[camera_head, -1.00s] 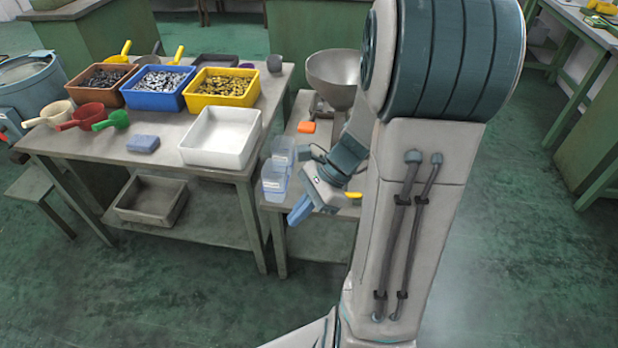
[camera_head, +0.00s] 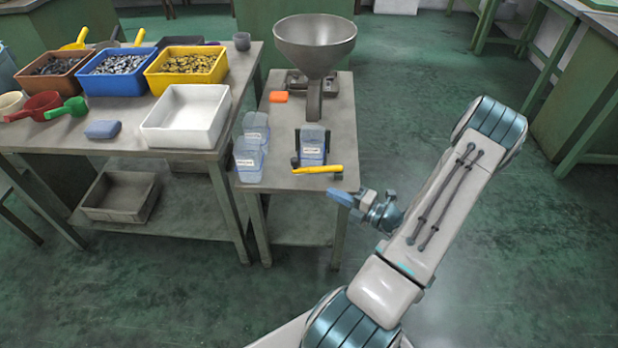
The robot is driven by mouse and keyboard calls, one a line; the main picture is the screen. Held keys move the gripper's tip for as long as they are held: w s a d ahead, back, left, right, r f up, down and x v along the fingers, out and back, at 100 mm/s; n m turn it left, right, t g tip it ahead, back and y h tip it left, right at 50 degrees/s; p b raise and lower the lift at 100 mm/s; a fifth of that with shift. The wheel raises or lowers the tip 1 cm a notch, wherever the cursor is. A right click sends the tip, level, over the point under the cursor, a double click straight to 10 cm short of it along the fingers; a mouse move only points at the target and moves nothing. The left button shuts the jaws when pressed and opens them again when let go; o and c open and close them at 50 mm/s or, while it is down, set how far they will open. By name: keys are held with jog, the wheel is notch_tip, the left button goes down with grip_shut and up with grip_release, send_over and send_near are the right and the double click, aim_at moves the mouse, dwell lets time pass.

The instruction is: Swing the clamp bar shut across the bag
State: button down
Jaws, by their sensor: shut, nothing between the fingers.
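The bag (camera_head: 312,139) is clear bluish plastic with a white label. It stands upright in a dark holder (camera_head: 297,147) near the front of the small table. The yellow clamp bar (camera_head: 316,169) runs left to right in front of the bag's lower edge, with a dark part at its right end. I cannot tell whether it presses on the bag. My gripper (camera_head: 331,193) has blue fingers, is shut and empty. It shows just below and right of the bar's right end, apart from it, near the table's front edge.
A metal funnel (camera_head: 314,42) stands behind the bag. The larger table at left holds a white tray (camera_head: 187,116) and several coloured bins. The floor at right is clear.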

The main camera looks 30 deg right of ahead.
aim_at(297, 164)
jog(key=d+x, duration=0.1)
jog(key=x, duration=0.3)
jog(key=w+x, duration=0.1)
jog(key=x, duration=0.3)
jog(key=d+x, duration=0.1)
jog(key=x, duration=0.3)
jog(key=shift+w+d, duration=0.15)
jog(key=shift+w, duration=0.35)
jog(key=shift+w+d+r+p, duration=0.1)
jog(key=shift+w+r+p, duration=0.05)
jog(key=shift+w+p, duration=0.45)
jog(key=shift+w+d, duration=0.1)
jog(key=shift+w, duration=0.25)
jog(key=shift+s, duration=0.1)
